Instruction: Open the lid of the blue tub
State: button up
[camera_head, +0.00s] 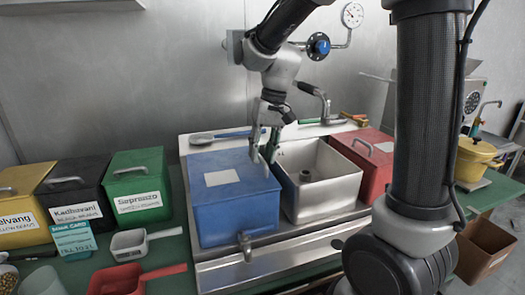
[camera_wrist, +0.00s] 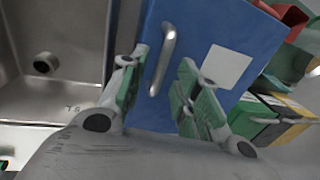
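The blue tub (camera_head: 235,206) stands on the steel counter, with its blue lid (camera_head: 205,165) looking shut and a white label (camera_head: 221,178) on top. My gripper (camera_head: 264,156) is above the right edge of the lid, pointing down. In the wrist view the gripper (camera_wrist: 160,78) is open, with green-padded fingers apart. The lid's grey bar handle (camera_wrist: 165,58) shows between and ahead of the fingertips, and nothing is clearly gripped. In the head view the handle is hidden behind my fingers. A grey tap (camera_head: 245,245) is on the tub's front.
A steel sink bin (camera_head: 327,200) stands right of the tub, with a red tub (camera_head: 366,158) beyond. Green (camera_head: 135,186), black (camera_head: 75,195) and yellow (camera_head: 22,205) labelled boxes are at left. A red scoop (camera_head: 120,280) and a white scoop (camera_head: 130,242) lie in front of them.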

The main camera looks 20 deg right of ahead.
grip_shut()
jog(key=shift+r, duration=0.15)
